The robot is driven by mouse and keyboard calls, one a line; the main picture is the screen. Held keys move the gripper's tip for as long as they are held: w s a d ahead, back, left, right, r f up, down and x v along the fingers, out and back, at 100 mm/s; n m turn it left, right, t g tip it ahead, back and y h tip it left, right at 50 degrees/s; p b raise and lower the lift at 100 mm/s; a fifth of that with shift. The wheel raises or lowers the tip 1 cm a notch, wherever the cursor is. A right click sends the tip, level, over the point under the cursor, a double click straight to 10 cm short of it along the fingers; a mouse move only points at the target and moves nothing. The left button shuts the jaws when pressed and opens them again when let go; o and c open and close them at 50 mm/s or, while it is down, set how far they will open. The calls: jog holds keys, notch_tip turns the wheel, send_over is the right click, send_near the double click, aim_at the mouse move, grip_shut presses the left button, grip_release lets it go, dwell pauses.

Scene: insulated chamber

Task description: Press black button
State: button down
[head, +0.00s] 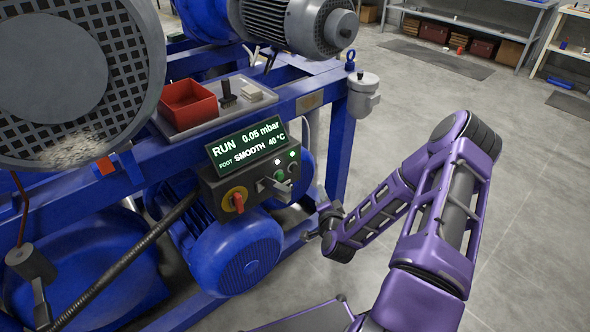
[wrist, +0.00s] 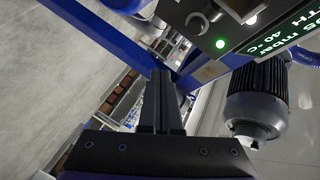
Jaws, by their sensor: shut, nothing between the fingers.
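The control box (head: 252,183) hangs on the blue frame, below a lit display reading RUN, 0.05 mbar and 40 °C. Its face has a red rotary switch (head: 237,200) on a yellow plate, a grey lever (head: 270,187) and small round controls with green and white lights. A black button among these controls is too small to tell for certain. My gripper (wrist: 161,76) is shut and empty in the wrist view, below and left of the box's panel (wrist: 222,32) and apart from it. In the head view, the end of my arm is right of the box and lower.
A blue motor (head: 238,252) sits directly under the box. A red tray (head: 188,103) stands on the ledge above. The blue frame post (head: 340,150) rises just behind my gripper. Open grey floor (head: 410,95) lies to the right, with shelves (head: 470,28) at the back.

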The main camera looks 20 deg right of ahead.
jog(key=w+a, duration=0.3)
jog(key=w, duration=0.5)
jog(key=shift+w+b, duration=0.15)
jog(key=shift+b, duration=0.25)
jog(key=shift+w, duration=0.1)
dwell(1.9)
jog(key=shift+w+a, duration=0.15)
jog(key=shift+w, duration=0.15)
jog(key=shift+w+a, duration=0.1)
jog(key=shift+w, duration=0.3)
dwell(0.6)
dwell(0.3)
jog(key=shift+s+d, duration=0.25)
jog(key=shift+s, duration=0.55)
jog(key=shift+s+d, duration=0.3)
jog(key=shift+s, duration=0.5)
jog(key=shift+s+d, duration=0.25)
jog(key=shift+s, duration=0.55)
jog(key=shift+s+d, duration=0.3)
jog(key=shift+s, duration=0.5)
